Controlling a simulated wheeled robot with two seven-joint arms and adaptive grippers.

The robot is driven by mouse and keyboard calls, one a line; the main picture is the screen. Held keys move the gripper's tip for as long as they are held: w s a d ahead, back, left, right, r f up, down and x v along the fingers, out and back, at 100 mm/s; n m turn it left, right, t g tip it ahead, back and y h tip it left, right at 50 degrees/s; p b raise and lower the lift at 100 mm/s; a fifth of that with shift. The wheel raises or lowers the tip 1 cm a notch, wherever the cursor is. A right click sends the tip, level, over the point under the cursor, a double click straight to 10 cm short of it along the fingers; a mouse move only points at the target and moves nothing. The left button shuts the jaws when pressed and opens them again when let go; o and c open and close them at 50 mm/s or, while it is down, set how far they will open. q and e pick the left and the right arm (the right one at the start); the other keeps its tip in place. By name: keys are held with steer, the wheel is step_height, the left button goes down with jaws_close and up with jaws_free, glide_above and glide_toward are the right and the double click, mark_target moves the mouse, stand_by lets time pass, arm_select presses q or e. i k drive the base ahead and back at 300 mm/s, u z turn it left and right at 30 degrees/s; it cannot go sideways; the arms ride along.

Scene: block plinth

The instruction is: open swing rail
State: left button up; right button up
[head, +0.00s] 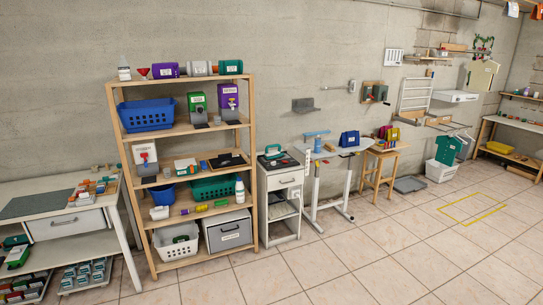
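A thin pale bar (336,88) sticks out along the back wall beside a small grey box (353,86); it may be the swing rail, but it is too small to be sure or to tell its position. A white ladder-like frame (414,94) stands upright against the wall further right and could also be a rail. Below it, a wooden-edged rack (437,121) juts out from the wall. Neither of my grippers is in view.
A wooden shelf unit (250,150) stands against the wall at the left centre. A white drawer cabinet (284,205), a light table (335,150) and a wooden stool (389,151) stand to its right. The tiled floor (400,250) in front is clear, with a yellow-taped rectangle (471,207).

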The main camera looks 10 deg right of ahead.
mark_target(354, 87)
steer(key=z, duration=0.85)
steer(key=i, duration=2.4)
steer(key=z, duration=0.2)
steer(key=i, duration=2.4)
steer(key=u, duration=1.25)
steer(key=i, duration=1.2)
steer(key=u, duration=0.55)
